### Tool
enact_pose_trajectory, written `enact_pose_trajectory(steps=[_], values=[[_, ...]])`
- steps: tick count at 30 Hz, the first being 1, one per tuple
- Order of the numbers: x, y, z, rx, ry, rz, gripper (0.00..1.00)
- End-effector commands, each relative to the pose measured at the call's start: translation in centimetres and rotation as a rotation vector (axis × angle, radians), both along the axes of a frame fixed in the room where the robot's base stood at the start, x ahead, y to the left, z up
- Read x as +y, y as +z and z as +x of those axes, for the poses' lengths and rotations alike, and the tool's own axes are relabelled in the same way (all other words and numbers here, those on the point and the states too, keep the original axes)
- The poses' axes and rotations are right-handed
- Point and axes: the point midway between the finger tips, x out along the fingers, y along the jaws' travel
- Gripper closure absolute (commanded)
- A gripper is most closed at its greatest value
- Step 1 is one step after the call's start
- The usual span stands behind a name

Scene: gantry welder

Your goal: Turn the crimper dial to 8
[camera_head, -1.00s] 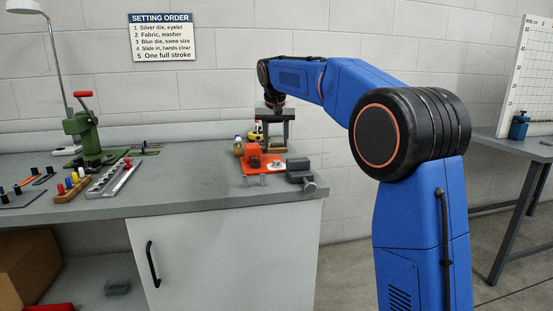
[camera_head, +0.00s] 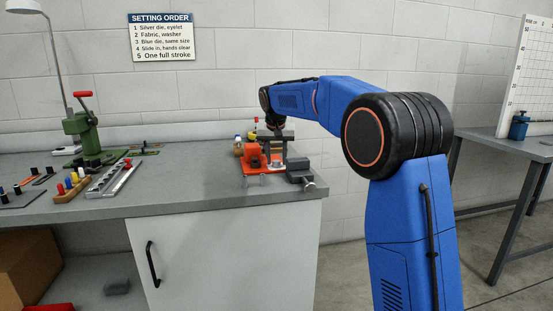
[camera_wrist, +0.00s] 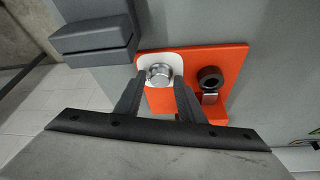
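The orange crimper (camera_head: 254,157) stands on an orange plate near the bench's front right corner. In the wrist view its plate (camera_wrist: 232,58) carries a silver round dial knob (camera_wrist: 159,74) on a white face (camera_wrist: 146,59). No numbers on the face can be read, so the dial's setting cannot be told. My gripper (camera_wrist: 159,79) points down at the dial, with one finger on each side of the knob. The fingers are apart, with narrow gaps seeming to show beside the knob; contact cannot be made out. In the head view my gripper (camera_head: 277,160) hides most of the dial.
A dark grey vise-like block (camera_head: 299,172) sits right beside the crimper, also seen in the wrist view (camera_wrist: 95,37). A green press (camera_head: 83,135) with a red handle, a die rail (camera_head: 115,180) and colored-top pieces stand to the left. The middle of the bench is clear.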

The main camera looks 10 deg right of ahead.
Motion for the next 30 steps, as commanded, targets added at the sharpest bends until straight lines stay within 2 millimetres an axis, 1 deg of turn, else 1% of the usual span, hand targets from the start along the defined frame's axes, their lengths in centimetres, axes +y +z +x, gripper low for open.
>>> enact_pose_trajectory(steps=[1,2,3,4,11,17,23,30], values=[[0.00,0.01,0.00,0.000,0.000,0.000,0.78],[0.00,0.01,0.00,0.000,0.000,0.000,0.85],[0.00,0.01,0.00,0.000,0.000,0.000,0.95],[0.00,0.01,0.00,0.000,0.000,0.000,0.98],[-0.03,0.03,-0.01,0.000,0.011,0.000,0.98],[-0.08,0.03,-0.03,0.000,0.077,0.001,0.98],[-0.28,0.05,-0.02,-0.001,0.214,0.001,0.98],[-0.49,0.04,0.01,-0.001,0.437,0.001,0.98]])
